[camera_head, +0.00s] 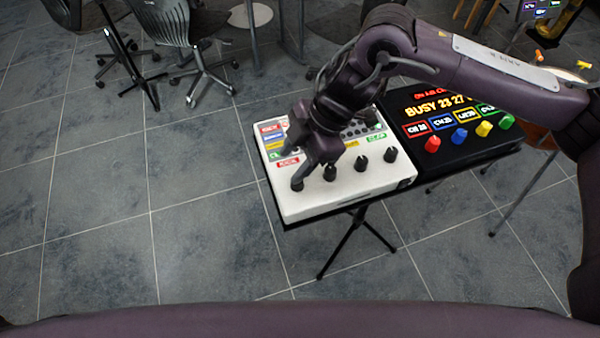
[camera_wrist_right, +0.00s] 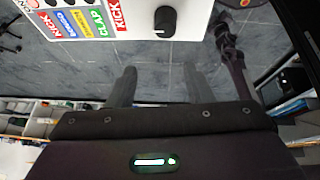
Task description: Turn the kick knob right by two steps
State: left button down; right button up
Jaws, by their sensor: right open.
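The white drum machine (camera_head: 340,197) sits on a stand and has a row of black knobs along its front edge. A red KICK label (camera_head: 288,163) is at its front left; the label also shows in the right wrist view (camera_wrist_right: 118,14). The black knob (camera_wrist_right: 165,21) beside that label stands upright with a small white mark. In the head view my right gripper hangs over the front left of the machine and partly hides this knob. In the wrist view my right gripper (camera_wrist_right: 158,68) is open and empty, with the knob ahead, between the lines of its fingers. My left gripper is out of view.
A black device (camera_head: 465,150) with a lit display and red, blue, yellow and green knobs stands directly right of the machine. More black knobs (camera_head: 361,163) are along the machine's front. Office chairs (camera_head: 175,35) stand at the back left. The floor in front is clear.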

jog(key=shift+m+h, duration=0.4)
jog(key=shift+h, duration=0.1)
jog(key=f, duration=0.2)
jog(key=f+p, duration=0.1)
jog(key=f, duration=0.1)
jog(key=d+f, duration=0.1)
jog(key=f, duration=0.1)
jog(key=shift+f, duration=0.15)
jog(key=c, duration=1)
